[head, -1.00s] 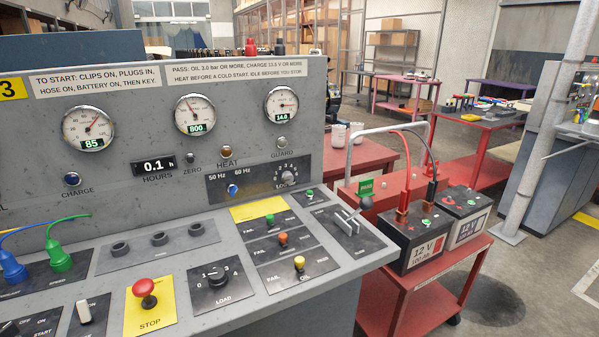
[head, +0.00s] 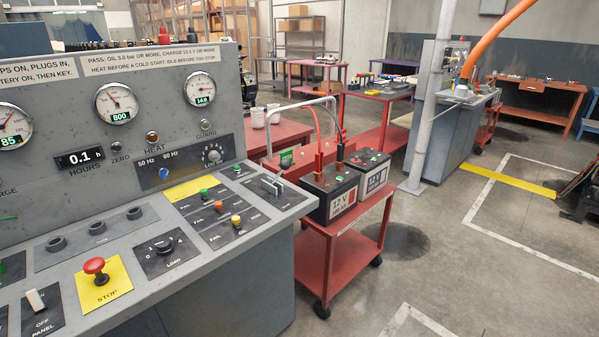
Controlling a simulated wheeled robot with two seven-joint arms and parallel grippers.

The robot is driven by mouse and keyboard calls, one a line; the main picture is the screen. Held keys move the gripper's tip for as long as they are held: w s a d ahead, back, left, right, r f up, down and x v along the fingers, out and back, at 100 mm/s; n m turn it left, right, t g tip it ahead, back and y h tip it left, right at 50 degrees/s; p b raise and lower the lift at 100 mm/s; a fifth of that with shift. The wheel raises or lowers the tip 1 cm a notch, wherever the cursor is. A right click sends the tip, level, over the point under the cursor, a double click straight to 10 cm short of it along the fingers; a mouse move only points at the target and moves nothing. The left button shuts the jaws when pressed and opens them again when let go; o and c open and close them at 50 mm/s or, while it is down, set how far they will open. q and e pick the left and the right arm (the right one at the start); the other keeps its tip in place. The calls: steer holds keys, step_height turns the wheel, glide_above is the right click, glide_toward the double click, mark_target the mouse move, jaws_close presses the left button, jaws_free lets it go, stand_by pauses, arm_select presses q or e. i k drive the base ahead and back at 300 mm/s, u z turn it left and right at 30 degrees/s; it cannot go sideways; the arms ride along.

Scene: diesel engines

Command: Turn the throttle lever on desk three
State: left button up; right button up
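The sloping grey control desk (head: 225,233) fills the left of the head view. The desk's number is not in this view. Neither of my grippers is in view.
A red cart (head: 338,240) with two 12 V batteries stands close to the desk's right end. A grey post (head: 432,100) and another grey desk (head: 445,140) stand further right. The concrete floor (head: 430,265) at right is mostly clear, with white and yellow markings.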

mark_target(286, 163)
steer(key=z, duration=0.4)
steer(key=i, duration=0.65)
steer(key=u, duration=2)
